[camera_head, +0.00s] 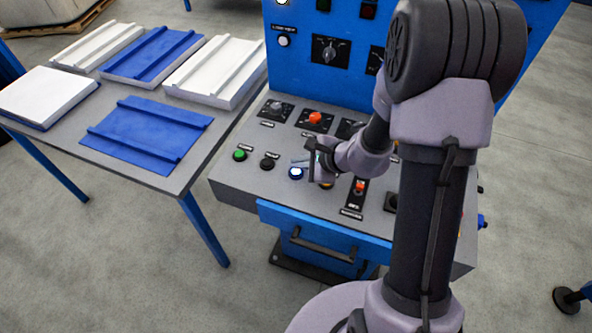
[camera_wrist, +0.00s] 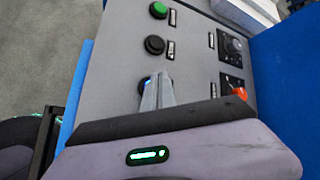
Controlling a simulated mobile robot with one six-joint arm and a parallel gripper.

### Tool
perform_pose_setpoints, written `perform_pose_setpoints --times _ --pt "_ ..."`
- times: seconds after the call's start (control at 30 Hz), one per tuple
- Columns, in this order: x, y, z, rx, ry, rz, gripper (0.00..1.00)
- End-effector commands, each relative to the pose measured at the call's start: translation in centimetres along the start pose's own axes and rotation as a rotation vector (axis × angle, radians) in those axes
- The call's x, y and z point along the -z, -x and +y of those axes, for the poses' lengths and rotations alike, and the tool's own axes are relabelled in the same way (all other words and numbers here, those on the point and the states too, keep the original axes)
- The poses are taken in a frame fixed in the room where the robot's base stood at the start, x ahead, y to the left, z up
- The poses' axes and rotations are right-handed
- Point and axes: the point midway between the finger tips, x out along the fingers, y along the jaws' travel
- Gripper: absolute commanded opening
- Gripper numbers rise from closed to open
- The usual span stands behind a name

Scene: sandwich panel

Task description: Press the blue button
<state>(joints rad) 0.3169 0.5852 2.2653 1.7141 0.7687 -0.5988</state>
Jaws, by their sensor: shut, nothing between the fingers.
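The blue button (camera_head: 296,172) sits on the sloped grey control panel (camera_head: 235,180), in the front row, with a bright, lit-looking cap. My gripper (camera_head: 300,161) is shut and empty, with its fingertips just above and behind the button in the head view. In the wrist view the shut fingers (camera_wrist: 157,92) cover most of the button, and only a sliver of blue (camera_wrist: 146,83) shows at their left edge. I cannot tell whether the fingertips touch the button.
A green button (camera_head: 239,155) and a black button (camera_head: 268,162) lie left of the blue one. A red knob (camera_head: 315,118) stands behind, and a red-topped switch (camera_head: 360,187) is to the right. A table (camera_head: 190,169) with blue and white panels stands at the left.

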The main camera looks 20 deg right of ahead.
Motion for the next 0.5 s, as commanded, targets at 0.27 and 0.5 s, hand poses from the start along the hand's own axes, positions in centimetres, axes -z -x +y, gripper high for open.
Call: perform_pose_setpoints --times 0.27,0.5 --pt "0.04 -0.06 0.04 0.000 0.000 0.000 0.00" --pt "0.45 -0.63 0.46 0.000 0.001 0.000 0.00"
